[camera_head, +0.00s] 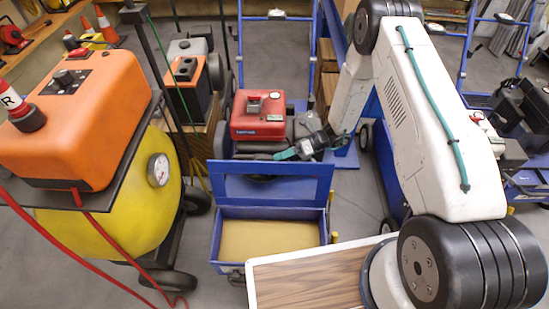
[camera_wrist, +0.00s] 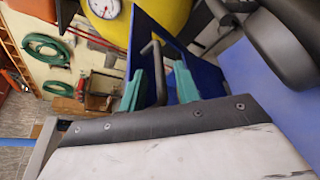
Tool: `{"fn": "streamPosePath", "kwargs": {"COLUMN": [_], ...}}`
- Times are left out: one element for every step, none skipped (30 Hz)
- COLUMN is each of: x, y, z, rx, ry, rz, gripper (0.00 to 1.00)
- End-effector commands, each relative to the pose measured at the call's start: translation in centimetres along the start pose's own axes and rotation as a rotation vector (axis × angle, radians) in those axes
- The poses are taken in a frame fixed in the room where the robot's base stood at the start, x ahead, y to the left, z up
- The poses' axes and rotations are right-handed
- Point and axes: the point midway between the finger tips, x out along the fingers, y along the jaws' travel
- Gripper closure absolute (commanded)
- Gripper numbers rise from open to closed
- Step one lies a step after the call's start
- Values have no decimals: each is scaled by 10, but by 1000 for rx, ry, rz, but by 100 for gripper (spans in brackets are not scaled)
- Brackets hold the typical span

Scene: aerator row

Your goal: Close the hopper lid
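The blue hopper (camera_head: 226,268) stands in the lower middle of the head view, open at the top, with tan material inside. Its blue lid (camera_head: 265,188) is raised, standing steeply at the far side of the opening. In the wrist view, part of the blue lid (camera_wrist: 204,77) shows beyond my fingers. My gripper (camera_head: 290,153) is at the lid's upper edge, on its far side. In the wrist view, the teal fingers of my gripper (camera_wrist: 158,92) are apart, with a dark bent handle (camera_wrist: 151,50) between them. I cannot tell whether either finger touches it.
A yellow tank (camera_head: 120,205) with a gauge and an orange motor unit (camera_head: 85,115) stands left of the hopper, with red hoses. A red engine (camera_head: 257,117) is behind the lid. A wood-topped surface (camera_head: 310,280) lies at the lower right, close to the hopper.

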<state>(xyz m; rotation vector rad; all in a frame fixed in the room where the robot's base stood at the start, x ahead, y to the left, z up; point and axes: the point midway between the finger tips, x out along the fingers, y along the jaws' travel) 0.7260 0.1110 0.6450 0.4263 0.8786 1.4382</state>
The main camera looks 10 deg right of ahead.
Motion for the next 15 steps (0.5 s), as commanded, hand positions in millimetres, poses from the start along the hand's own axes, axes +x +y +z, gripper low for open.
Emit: {"fn": "streamPosePath", "kwargs": {"x": [8,12,16,19,21,24,25,26,27,27,28,27,27,27,27], "y": [0,0,0,0,0,0,0,0,0,0,0,0,0,0,0], "z": [0,0,0,0,0,0,0,0,0,0,0,0,0,0,0], "rx": [0,0,-1,-1,-1,-1,-1,-1,-1,-1,-1,-1,-1,-1,-1], "ry": [1,2,2,1,1,1,1,1,1,1,1,1,1,1,1], "rz": [1,2,2,1,1,0,0,0,0,0,0,0,0,-1,0], "gripper": [68,68,68,68,68,68,68,68,68,68,68,68,68,68,68]}}
